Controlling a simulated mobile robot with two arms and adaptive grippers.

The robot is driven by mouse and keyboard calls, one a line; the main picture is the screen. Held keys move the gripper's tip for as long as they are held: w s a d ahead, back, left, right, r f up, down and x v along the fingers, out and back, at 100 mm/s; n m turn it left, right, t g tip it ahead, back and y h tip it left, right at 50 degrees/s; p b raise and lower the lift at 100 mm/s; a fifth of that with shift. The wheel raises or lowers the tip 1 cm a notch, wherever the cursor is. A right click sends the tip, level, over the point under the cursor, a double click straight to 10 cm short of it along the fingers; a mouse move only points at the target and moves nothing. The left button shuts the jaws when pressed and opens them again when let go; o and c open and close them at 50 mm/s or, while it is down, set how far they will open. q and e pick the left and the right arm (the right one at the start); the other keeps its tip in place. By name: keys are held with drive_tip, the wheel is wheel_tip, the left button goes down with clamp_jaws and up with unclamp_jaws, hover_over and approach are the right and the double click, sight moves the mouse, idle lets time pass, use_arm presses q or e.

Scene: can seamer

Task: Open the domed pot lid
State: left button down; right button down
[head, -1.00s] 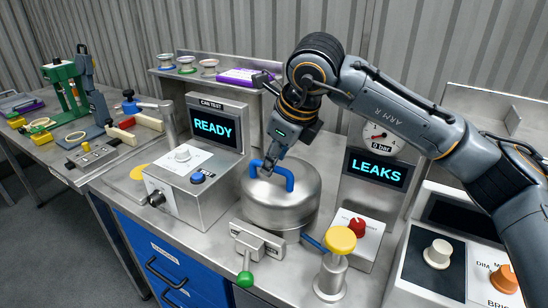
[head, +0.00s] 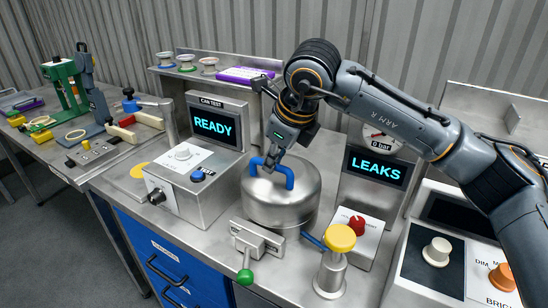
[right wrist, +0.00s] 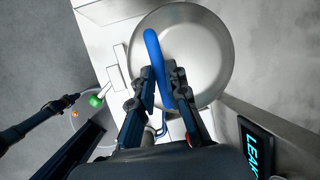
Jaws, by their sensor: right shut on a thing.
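The domed pot lid (head: 305,180) is brushed metal with a blue arched handle (head: 289,178) on top. It sits on the round metal pot (head: 285,217) in the middle of the bench. My right gripper (head: 271,163) comes down from above and is shut on the blue handle. In the right wrist view the lid (right wrist: 205,50) is below the fingers, and the handle (right wrist: 153,50) passes between the fingertips (right wrist: 160,88). I see no clear gap between lid and pot.
Left of the pot stands the can test box (head: 185,195) with a READY screen (head: 213,125). A LEAKS screen (head: 376,170) is at right. A yellow-topped post (head: 340,238) and a green-knobbed lever (head: 245,276) stand close in front.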

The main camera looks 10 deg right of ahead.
drive_tip(key=shift+w+d+r+p, duration=0.3)
drive_tip(key=shift+w+r+p, duration=0.05)
drive_tip(key=shift+r+p, duration=0.2)
drive_tip(key=w+d+r+g+y+p, duration=0.2)
drive_tip(key=w+d+r+p, duration=0.3)
drive_tip(key=w+p, duration=0.3)
drive_tip(key=shift+w+d+m+g+p, duration=0.15)
drive_tip(key=shift+d+m+g+p, duration=0.25)
drive_tip(key=shift+d+g+p, duration=0.3)
drive_tip(key=shift+a+f, duration=0.1)
drive_tip(key=shift+f, duration=0.05)
drive_tip(key=c, duration=1.3)
unclamp_jaws()
drive_tip(key=shift+w, duration=0.1)
drive_tip(key=shift+c, duration=0.2)
drive_tip(key=w+v, duration=0.1)
drive_tip(key=v, duration=1)
drive_tip(key=shift+s+d+r, duration=0.25)
drive_tip(key=shift+s+d, duration=0.2)
drive_tip(key=shift+s, duration=0.05)
